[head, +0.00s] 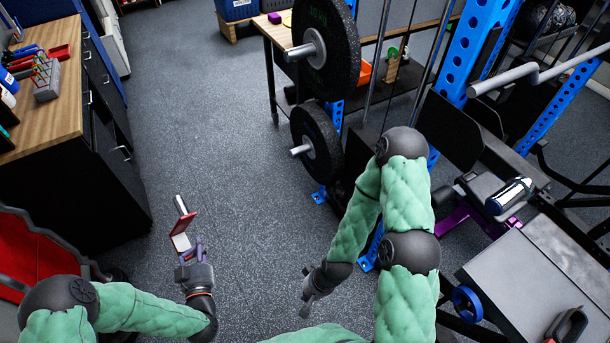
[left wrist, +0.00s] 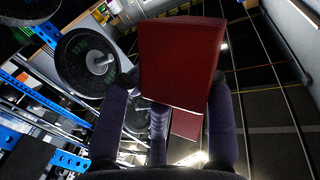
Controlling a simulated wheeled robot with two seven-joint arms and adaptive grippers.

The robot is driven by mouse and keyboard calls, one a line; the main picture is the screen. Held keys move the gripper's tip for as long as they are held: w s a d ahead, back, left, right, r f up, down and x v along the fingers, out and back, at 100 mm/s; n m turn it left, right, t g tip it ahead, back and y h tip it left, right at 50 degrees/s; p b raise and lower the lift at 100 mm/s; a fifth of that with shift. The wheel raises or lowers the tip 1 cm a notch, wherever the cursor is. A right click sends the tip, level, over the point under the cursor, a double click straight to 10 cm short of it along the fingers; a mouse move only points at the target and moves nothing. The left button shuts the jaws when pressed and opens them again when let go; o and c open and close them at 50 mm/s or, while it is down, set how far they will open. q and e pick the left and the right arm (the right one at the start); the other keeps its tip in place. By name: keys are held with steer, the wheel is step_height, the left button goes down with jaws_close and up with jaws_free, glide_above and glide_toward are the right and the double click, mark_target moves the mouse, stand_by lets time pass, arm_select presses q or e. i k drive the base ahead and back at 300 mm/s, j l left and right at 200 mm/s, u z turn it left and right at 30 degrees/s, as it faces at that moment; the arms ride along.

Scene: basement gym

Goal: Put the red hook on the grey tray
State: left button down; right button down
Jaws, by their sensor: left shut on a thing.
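The red hook (head: 183,231) is a red, angled piece with a silver peg at its upper end. My left gripper (head: 190,247) is shut on it and holds it over open floor, at the left of the head view. In the left wrist view the hook's broad dark red face (left wrist: 180,62) stands up between the fingers (left wrist: 172,115). A flat grey surface that looks like the grey tray (head: 515,270) is at the lower right of the head view, far from the hook. My right gripper (head: 306,290) hangs low near the middle, with nothing visible in it.
A wooden-topped bench (head: 55,95) with tools stands at the left, beside a red and black chair (head: 30,250). Rack plates (head: 315,145) and blue uprights stand right of centre. Mid-floor is clear.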

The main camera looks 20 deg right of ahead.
mark_target(513, 269)
steer(key=z, duration=1.75)
